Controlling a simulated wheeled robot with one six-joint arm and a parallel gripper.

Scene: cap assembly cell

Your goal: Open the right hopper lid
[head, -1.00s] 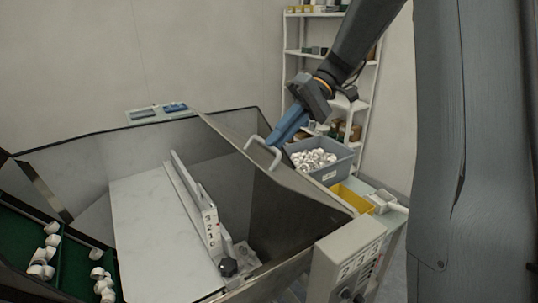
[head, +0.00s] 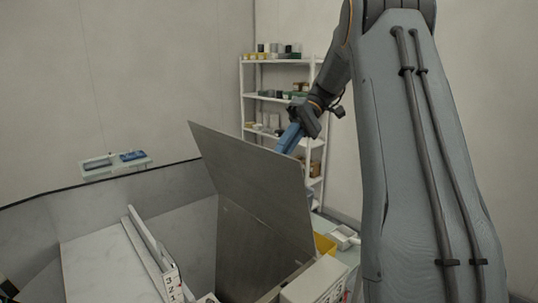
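The right hopper lid (head: 252,178) is a flat grey metal panel that stands steeply raised above the right wall of the hopper (head: 240,250). Its inner face is toward me and its handle is hidden. My gripper (head: 289,140) has blue fingers and is at the far right side of the lid, close to its upper edge. The fingertips are hidden behind the panel, so I cannot tell whether they touch the lid or hold the handle.
A white sloped board with a rail (head: 150,245) lies inside the hopper. A yellow bin (head: 324,245) and a white tray (head: 344,237) stand right of the lid. A shelf rack (head: 280,96) stands behind. A small ledge with blue items (head: 115,166) is at the far left.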

